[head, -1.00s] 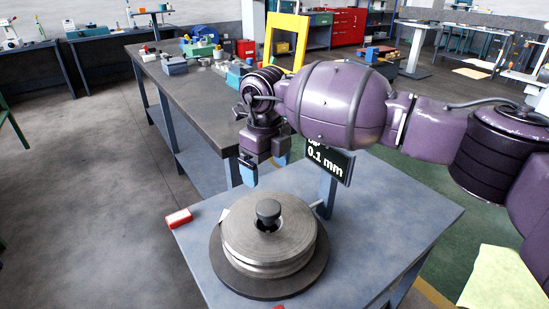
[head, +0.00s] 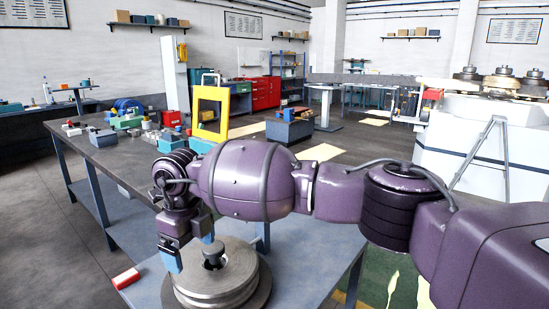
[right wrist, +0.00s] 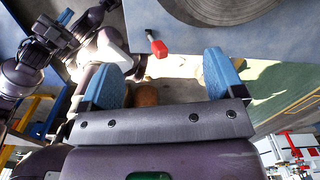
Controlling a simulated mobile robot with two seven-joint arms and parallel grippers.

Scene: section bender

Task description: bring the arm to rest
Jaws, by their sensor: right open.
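My right arm comes in from the right in the head view. My right gripper (head: 188,254) points down, its blue fingertips above the left rim of the stacked grey metal discs (head: 216,285). In the right wrist view the two blue fingers of my right gripper (right wrist: 163,80) stand wide apart with nothing between them. The discs (right wrist: 225,8) show there at the top. Another dark gripper with blue tips, likely my left gripper (right wrist: 50,32), shows at the upper left of that view; its opening is unclear. My left arm is not in the head view.
The discs stand on a blue-grey table (head: 310,255). A red-and-white block (head: 126,278) lies at its left edge. A long workbench (head: 110,160) with several small parts and a yellow frame (head: 210,112) is behind. A white machine (head: 470,150) stands at the right.

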